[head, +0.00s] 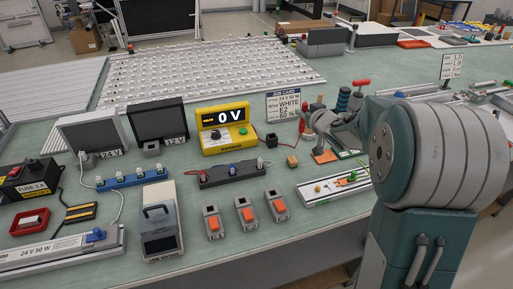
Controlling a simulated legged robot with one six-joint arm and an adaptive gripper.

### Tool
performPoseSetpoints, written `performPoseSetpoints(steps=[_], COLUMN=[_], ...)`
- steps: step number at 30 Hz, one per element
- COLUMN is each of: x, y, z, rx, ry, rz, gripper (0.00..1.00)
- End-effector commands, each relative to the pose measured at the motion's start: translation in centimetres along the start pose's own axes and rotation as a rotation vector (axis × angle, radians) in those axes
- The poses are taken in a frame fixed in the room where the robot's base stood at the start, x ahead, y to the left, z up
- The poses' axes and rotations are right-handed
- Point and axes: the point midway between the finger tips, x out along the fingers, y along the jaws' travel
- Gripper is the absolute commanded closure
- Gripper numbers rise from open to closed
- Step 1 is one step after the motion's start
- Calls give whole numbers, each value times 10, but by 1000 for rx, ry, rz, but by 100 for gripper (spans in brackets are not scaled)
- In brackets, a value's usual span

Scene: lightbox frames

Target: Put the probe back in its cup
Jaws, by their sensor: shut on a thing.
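A slim red probe (302,125) stands roughly upright at the tip of my gripper (308,127), which is shut on it. The fingers are small and partly hidden by my own arm. The probe is to the right of the yellow meter (224,128), whose display reads 0 V. A small dark cup-like block (272,142) sits on the bench between the meter and the probe, apart from the probe. I cannot tell surely that it is the probe's cup. The probe's lower tip is too small to make out.
A job card (283,105) stands behind the gripper. A dark terminal strip (232,173), a wooden block (292,161) and a white rail (335,187) lie nearby. Several orange switches (247,214) stand in front.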

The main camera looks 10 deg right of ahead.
Motion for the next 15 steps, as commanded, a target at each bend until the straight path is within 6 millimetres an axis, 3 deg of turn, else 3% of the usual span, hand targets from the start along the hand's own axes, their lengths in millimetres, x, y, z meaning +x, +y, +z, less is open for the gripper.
performPoseSetpoints(steps=[5,15], x=[20,97], y=[-7,-35], z=[3,12], rx=[-1,-8], ry=[-2,-2], rz=[-2,-1], gripper=[100,100])
